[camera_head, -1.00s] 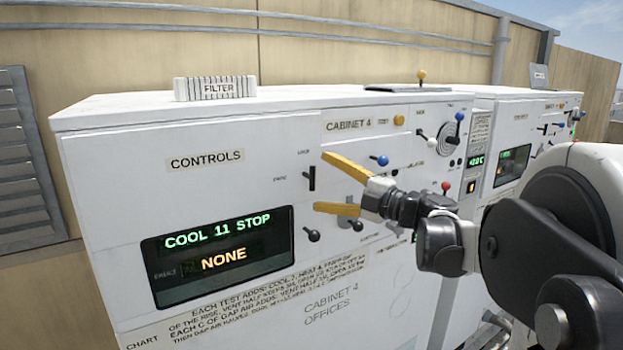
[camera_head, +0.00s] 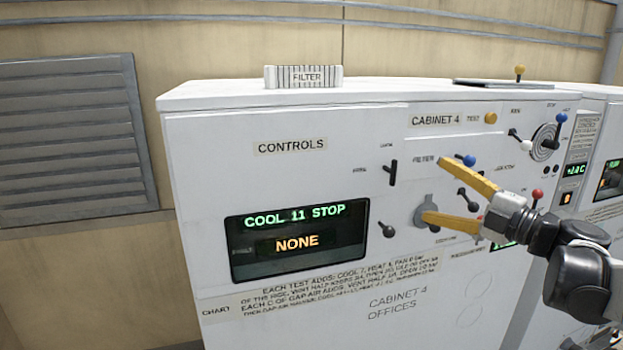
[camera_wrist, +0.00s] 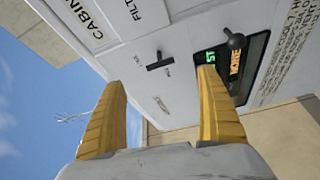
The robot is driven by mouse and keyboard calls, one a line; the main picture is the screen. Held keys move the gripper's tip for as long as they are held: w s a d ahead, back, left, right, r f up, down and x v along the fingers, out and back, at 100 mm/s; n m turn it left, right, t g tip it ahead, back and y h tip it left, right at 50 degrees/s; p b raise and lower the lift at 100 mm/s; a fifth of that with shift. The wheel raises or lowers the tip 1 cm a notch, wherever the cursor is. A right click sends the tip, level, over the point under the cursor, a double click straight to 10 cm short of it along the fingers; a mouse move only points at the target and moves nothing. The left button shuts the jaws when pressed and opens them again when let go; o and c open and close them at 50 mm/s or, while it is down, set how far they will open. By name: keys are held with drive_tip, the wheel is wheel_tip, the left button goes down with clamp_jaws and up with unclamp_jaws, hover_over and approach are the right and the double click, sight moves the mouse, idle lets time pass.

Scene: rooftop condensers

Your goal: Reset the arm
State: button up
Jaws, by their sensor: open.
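My gripper (camera_head: 433,188) has two yellow fingers spread apart with nothing between them. In the head view it is in front of the right part of the Cabinet 4 control face (camera_head: 330,180), pointing left. Its fingers partly cover the controls behind it, including a grey round knob (camera_head: 427,210). In the wrist view the open fingers (camera_wrist: 160,95) frame the cabinet face edge, with a black T-shaped switch (camera_wrist: 160,60) beyond them. I cannot tell the exact gap to the face; no contact is visible.
A display (camera_head: 300,240) reads "COOL 11 STOP" and "NONE". A striped filter block (camera_head: 303,77) lies on the cabinet top. A yellow-knobbed lever (camera_head: 519,72) stands at the top right. A louvred vent (camera_head: 75,135) is on the left wall. A second cabinet (camera_head: 606,150) adjoins on the right.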

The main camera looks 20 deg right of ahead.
drive_tip(key=s+a+f+m+g+h+b, duration=0.1)
drive_tip(key=a+f+m+h+b, duration=0.2)
drive_tip(key=f+m+h+b, duration=0.55)
drive_tip(key=s+a+f+m+g+h+b, duration=0.1)
drive_tip(key=a+f+m+h+b, duration=0.2)
drive_tip(key=f+m+h+b, duration=0.55)
drive_tip(key=s+a+f+m+g+y+b, duration=0.1)
drive_tip(key=s+a+f+g+y, duration=0.1)
drive_tip(key=f, duration=0.7)
drive_tip(key=s+a+f+m+g+y+b, duration=0.1)
drive_tip(key=s+a+f+g+y+b, duration=0.1)
drive_tip(key=s+a+f, duration=0.5)
drive_tip(key=s+a+f+m+g+y+b, duration=0.2)
drive_tip(key=s+a+f+g+y, duration=0.2)
drive_tip(key=a+f, duration=0.3)
wheel_tip(320, 180, down, 4)
drive_tip(key=shift+s+a+f+y, duration=0.1)
drive_tip(key=shift+s+a+y, duration=0.3)
drive_tip(key=shift+s+y, duration=0.35)
